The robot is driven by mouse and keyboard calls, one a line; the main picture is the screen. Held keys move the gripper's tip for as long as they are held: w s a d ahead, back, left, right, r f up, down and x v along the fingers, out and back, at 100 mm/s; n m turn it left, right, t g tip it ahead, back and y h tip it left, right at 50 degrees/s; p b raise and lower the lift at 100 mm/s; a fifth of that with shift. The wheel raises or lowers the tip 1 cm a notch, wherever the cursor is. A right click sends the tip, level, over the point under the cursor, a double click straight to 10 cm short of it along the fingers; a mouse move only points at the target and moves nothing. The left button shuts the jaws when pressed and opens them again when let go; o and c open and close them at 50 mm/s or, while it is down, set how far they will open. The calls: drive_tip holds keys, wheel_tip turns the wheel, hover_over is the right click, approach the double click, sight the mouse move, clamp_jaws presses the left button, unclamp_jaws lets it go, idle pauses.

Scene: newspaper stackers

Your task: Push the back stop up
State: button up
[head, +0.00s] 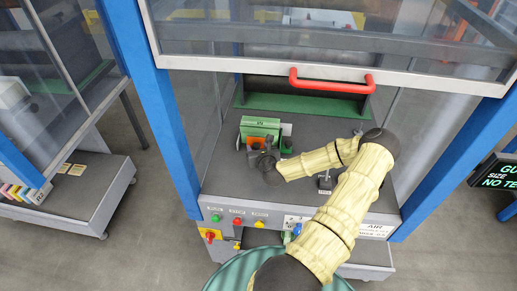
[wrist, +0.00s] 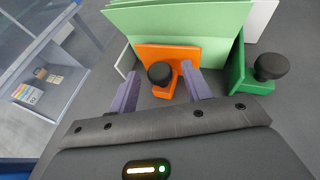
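An orange bracket (wrist: 180,58) with a black knob (wrist: 160,73) stands against a stack of light green sheets (wrist: 185,20). A green bracket (wrist: 240,72) with its own black knob (wrist: 271,66) stands to the right. No label shows which bracket is the back stop. My gripper (wrist: 159,78) is open, with one purple finger on each side of the orange bracket's knob. Contact with the knob cannot be told. In the head view my gripper (head: 266,164) is at the near side of the green stack (head: 260,125) and partly hides the brackets.
A raised clear guard with a red handle (head: 332,83) hangs above the grey machine bed (head: 222,178). Blue posts (head: 160,110) frame the opening. A small black knob piece (head: 325,183) stands right of my gripper. Buttons line the front panel (head: 240,219).

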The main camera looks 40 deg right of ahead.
drive_tip(key=p+v, duration=0.9)
drive_tip(key=v, duration=0.8)
drive_tip(key=shift+s+a+p, duration=0.2)
drive_tip(key=shift+p, duration=0.2)
drive_tip(key=shift+c, duration=0.2)
